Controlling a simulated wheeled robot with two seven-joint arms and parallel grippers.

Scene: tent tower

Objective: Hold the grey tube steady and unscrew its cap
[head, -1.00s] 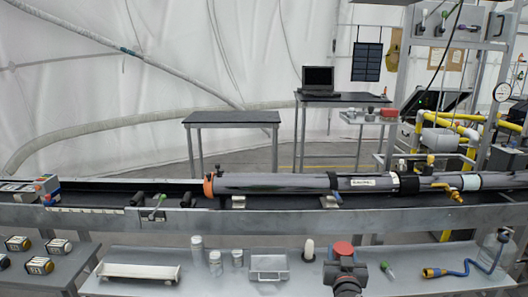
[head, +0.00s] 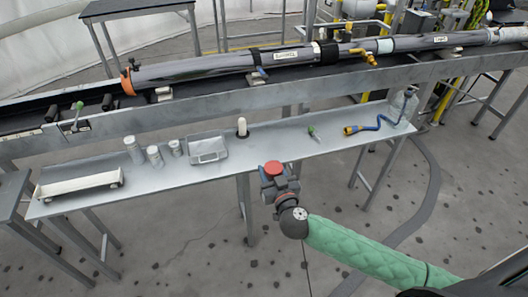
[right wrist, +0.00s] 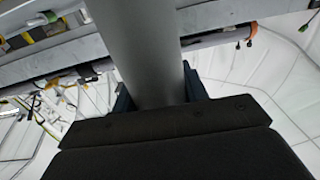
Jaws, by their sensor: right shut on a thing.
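A thick, smooth grey tube (right wrist: 145,50) runs from the top edge of the right wrist view down between the dark blue fingers of my right gripper (right wrist: 155,95). The gripper is shut on it. The tube's ends are outside that view. In the head view my right gripper (head: 274,190) is in front of the low shelf, above the floor. A red round cap (head: 273,168) shows from above at the gripper and seems to top the held tube, whose body is mostly hidden there. My left gripper is not in view.
A long low shelf (head: 215,174) holds white jars (head: 134,149), a grey tray (head: 208,148), a white rack (head: 80,184) and a blue hose (head: 375,126). Behind it, a long shiny barrel (head: 200,68) lies on a rail. The floor right of the gripper is clear.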

